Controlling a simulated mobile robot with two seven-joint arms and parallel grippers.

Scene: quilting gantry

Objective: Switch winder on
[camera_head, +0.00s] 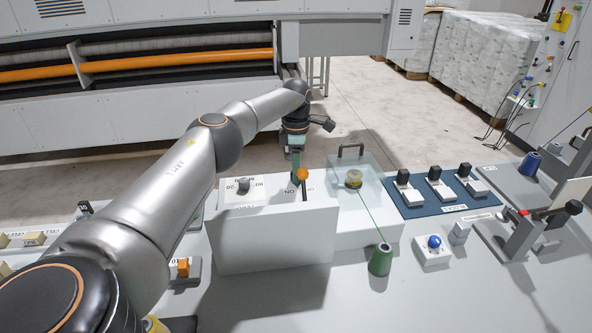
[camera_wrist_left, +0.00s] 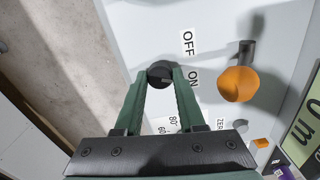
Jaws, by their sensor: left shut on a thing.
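The winder's white box (camera_head: 270,240) stands on the bench in the middle of the head view. Its top carries ON and OFF labels, a dark dial (camera_head: 243,185) and a lever with an orange ball (camera_head: 302,174). In the left wrist view a round black knob (camera_wrist_left: 160,70) sits beside the ON and OFF labels. My left gripper (camera_wrist_left: 160,80) has its green fingers shut on this knob. The orange ball (camera_wrist_left: 238,85) is to the right, apart from the fingers. In the head view my left gripper (camera_head: 296,170) comes down behind the orange ball, which partly hides it. My right gripper is not in view.
A clear cover (camera_head: 375,180) with a handle encloses a yellowish bobbin (camera_head: 354,178) right of the box. Green thread runs from it to a green cone (camera_head: 380,260). Several black-topped switches stand on a blue panel (camera_head: 440,205).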

